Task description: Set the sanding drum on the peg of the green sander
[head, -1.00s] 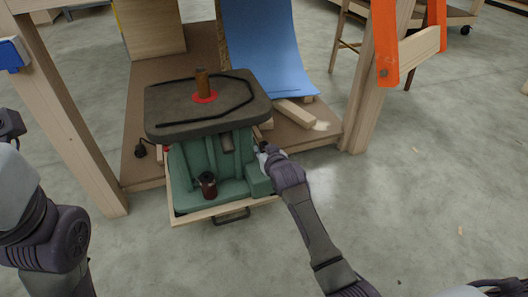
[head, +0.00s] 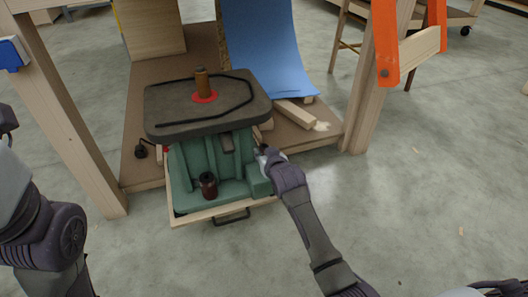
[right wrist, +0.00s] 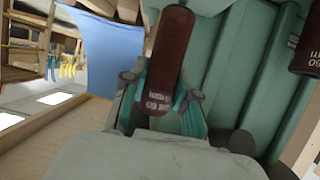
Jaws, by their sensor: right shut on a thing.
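The green sander (head: 205,160) has a dark top plate (head: 165,125). An upright orange-brown cylinder (head: 202,80) with a red ring at its foot stands on the plate. My right gripper (right wrist: 158,108) is shut on a dark brown sanding drum (right wrist: 170,55) with pale print, close to the green body. In the head view my right gripper (head: 265,158) is at the sander's right side and the held drum is hidden. Another brown drum (head: 208,184) stands at the front of the sander; a printed drum (right wrist: 306,50) shows at the wrist view's right edge. I cannot make out a bare peg.
The sander sits in a pale wooden tray (head: 205,218) with a dark handle (head: 231,217). Wooden posts (head: 365,90) flank a brown shelf (head: 160,75) behind it. A blue curved sheet (head: 262,50) and wood offcuts (head: 295,115) lie there.

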